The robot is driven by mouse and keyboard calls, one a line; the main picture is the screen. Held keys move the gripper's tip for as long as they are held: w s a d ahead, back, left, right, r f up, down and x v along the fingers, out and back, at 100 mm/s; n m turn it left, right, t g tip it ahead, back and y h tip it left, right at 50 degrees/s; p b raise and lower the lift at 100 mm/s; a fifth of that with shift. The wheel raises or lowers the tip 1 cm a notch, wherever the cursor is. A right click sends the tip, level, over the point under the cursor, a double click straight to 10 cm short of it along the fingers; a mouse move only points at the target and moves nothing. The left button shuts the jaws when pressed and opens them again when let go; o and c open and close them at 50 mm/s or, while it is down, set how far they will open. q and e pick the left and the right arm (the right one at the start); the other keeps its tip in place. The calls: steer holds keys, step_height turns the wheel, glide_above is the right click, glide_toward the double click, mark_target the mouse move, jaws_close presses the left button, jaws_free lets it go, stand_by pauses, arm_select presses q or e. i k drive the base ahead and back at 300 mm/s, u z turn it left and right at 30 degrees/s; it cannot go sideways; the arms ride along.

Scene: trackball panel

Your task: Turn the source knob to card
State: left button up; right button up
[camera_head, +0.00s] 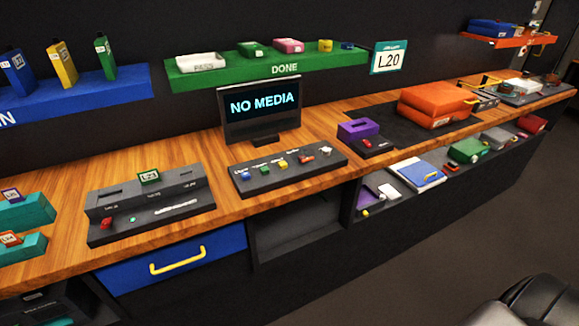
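A dark control panel (290,181) lies on the wooden counter in front of a monitor (262,110) that reads "NO MEDIA". Neither gripper is in view. A black rounded part, possibly mine, shows at the bottom right.
A dark slotted unit (150,190) with a green tag stands left of the panel. A purple box (358,129) and orange cases (437,102) stand to the right. A green shelf (270,63) hangs above. A blue drawer (172,264) is below.

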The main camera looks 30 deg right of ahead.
mark_target(326, 151)
steer(key=k, duration=1.25)
steer(key=z, duration=1.05)
steer(key=i, duration=1.55)
steer(key=u, duration=0.45)
